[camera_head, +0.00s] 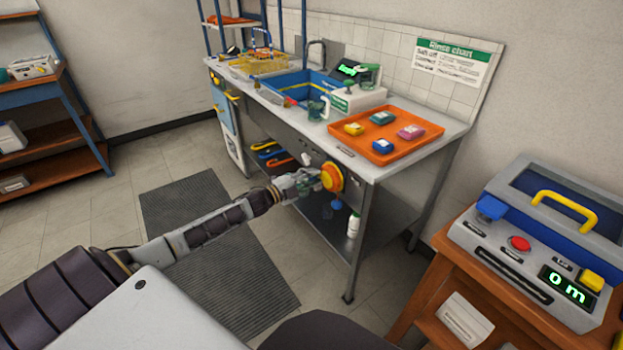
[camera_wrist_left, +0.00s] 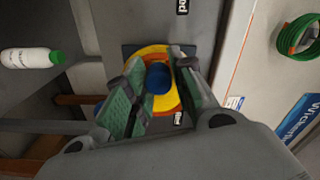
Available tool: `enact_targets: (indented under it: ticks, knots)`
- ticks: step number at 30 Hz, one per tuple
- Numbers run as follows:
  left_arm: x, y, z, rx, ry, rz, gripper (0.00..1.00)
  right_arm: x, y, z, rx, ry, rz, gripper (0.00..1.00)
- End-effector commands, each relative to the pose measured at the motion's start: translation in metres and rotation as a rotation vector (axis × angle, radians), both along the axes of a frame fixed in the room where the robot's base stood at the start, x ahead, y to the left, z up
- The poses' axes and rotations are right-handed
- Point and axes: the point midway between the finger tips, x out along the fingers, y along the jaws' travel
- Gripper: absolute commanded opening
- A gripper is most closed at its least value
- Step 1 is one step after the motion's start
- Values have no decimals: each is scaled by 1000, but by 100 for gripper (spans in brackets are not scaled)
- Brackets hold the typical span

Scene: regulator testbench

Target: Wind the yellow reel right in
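The yellow reel (camera_head: 332,177) is a round yellow and orange disc on the front of the sink bench. In the left wrist view the reel (camera_wrist_left: 160,52) faces me, with a blue knob (camera_wrist_left: 158,78) on it. My left gripper (camera_head: 315,180) reaches the reel from the left. In the left wrist view its two green-padded fingers (camera_wrist_left: 163,68) are apart, one on each side of the blue knob. A gap seems to show beside the knob; contact cannot be told. The fingers cover parts of the reel. My right gripper is not in view.
The sink bench has an orange tray (camera_head: 385,150) above the reel and a lower shelf with a white bottle (camera_head: 353,226). A wooden stand at right holds a grey and blue device (camera_head: 535,240) reading "0 m". A dark mat (camera_head: 215,245) lies on the floor.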

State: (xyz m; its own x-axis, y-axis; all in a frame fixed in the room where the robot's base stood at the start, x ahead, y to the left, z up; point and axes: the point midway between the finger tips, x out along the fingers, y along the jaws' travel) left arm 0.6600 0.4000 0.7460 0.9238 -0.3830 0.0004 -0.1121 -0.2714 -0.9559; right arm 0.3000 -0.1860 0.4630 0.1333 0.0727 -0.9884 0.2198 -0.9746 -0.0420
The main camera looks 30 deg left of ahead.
Motion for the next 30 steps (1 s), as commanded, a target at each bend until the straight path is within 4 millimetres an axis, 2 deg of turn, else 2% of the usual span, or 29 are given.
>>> enact_targets:
  ticks: [1, 3, 17, 30]
  knots:
    - [0, 0, 0, 0, 0, 0, 35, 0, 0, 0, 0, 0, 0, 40]
    - [0, 0, 0, 0, 0, 0, 44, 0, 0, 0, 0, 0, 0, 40]
    - [-2, 1, 0, 0, 2, 1, 44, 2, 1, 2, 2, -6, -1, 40]
    - [-21, 9, -1, 0, 2, 0, 44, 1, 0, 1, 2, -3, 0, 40]
